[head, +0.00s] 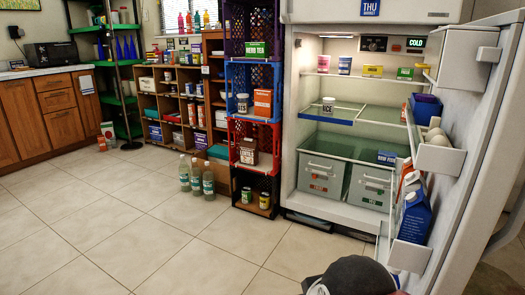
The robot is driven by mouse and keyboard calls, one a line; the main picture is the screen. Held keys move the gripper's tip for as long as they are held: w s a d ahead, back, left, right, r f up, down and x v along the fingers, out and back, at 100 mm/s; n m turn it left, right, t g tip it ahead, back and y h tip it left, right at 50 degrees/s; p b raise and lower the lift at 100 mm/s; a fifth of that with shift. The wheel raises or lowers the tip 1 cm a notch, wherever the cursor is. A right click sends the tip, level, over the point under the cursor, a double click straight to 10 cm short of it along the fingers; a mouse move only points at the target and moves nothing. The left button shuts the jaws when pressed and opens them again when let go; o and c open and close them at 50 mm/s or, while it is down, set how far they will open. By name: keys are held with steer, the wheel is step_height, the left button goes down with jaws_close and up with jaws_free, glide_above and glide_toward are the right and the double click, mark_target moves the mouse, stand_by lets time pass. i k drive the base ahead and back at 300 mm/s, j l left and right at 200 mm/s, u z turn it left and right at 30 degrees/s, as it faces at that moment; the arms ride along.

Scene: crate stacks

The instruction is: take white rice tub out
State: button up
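A small white tub (328,104) with dark lettering stands upright on the middle fridge shelf, left of centre. Another small pale tub (242,103) stands at the left in the blue crate (232,117), beside an orange box (263,103). The lettering on both is too small to read, so I cannot tell which is the rice tub. A dark rounded part of my arm shows at the bottom edge, well below and in front of the crates and fridge. My gripper's fingers cannot be made out.
The fridge door (483,150) stands open at the right. Bottles (196,176) stand left of the stack. The tiled floor (150,245) in front is clear.

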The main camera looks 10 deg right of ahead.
mark_target(328, 103)
steer(key=i+j+z, duration=0.25)
steer(key=z, duration=0.2)
steer(key=i+j+z, duration=0.35)
steer(key=z, duration=0.15)
steer(key=i+j+z, duration=0.2)
steer(key=j+z, duration=0.25)
